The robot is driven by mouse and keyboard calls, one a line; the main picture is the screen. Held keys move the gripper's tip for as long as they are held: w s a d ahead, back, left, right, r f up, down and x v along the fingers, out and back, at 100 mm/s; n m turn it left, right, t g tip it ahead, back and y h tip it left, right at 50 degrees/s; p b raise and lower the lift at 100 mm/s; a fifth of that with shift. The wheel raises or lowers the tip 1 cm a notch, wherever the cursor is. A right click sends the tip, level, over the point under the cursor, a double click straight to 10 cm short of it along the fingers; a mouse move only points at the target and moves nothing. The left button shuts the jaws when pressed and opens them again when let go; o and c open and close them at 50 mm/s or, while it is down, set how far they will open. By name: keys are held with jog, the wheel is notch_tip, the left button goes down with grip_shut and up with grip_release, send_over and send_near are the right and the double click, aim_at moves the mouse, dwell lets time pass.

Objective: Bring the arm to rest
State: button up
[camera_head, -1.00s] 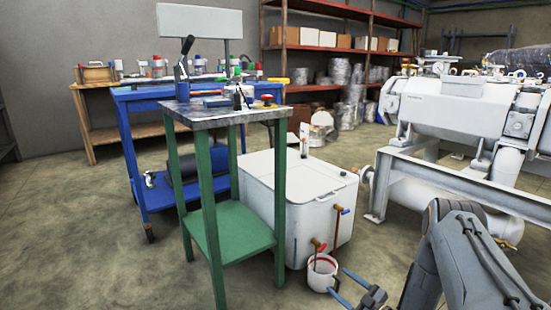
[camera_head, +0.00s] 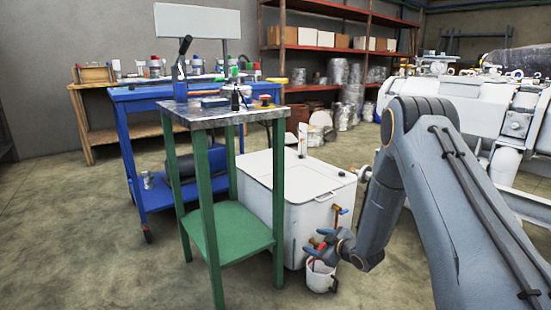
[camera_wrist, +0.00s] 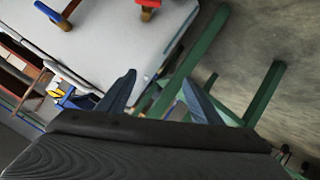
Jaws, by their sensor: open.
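My grey arm comes in from the right in the head view, with its elbow raised and its forearm angled down to the left. My gripper (camera_head: 318,242) is low in front of the white box (camera_head: 325,215), close to the taps on its front and above a small white bucket (camera_head: 320,277). In the wrist view my gripper (camera_wrist: 157,76) has its two blue-grey fingers apart, with nothing held between them.
A green-legged table (camera_head: 232,232) with tools on top stands left of the box. A blue cart (camera_head: 155,195) is behind it. White machinery (camera_head: 465,105) stands behind my arm at the right. The floor at the left front is clear.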

jog(key=s+a+r+m+g+h, duration=0.2)
jog(key=s+a+r, duration=0.45)
jog(key=r, duration=0.25)
jog(key=s+a+r+m+g+h, duration=0.1)
jog(key=s+a+r+g+h, duration=0.1)
jog(key=s+a+r, duration=0.55)
jog(key=s+a+r+m+g, duration=0.15)
jog(key=s+r, duration=0.25)
jog(key=s, duration=0.9)
jog(key=s+r+g, duration=0.3)
jog(key=s, duration=1)
jog(key=s+a+r+m+g, duration=0.1)
jog(key=s+r+g, duration=0.25)
jog(key=s, duration=0.95)
jog(key=d+r+m+p, duration=0.2)
jog(key=d+r+p, duration=0.5)
jog(key=p, duration=0.5)
jog(key=d+r+m+h+p, duration=0.1)
jog(key=d+r+m+p, duration=0.1)
jog(key=d+r+p, duration=0.5)
jog(key=d+r+m+h+p, duration=0.1)
jog(key=d+r+p, duration=0.6)
jog(key=r+p, duration=0.7)
jog(key=shift+w+m+t+p, duration=0.35)
jog(key=shift+m+p, duration=0.3)
jog(key=shift+p, duration=1.65)
jog(key=shift+s, duration=0.1)
jog(key=shift+c, duration=0.2)
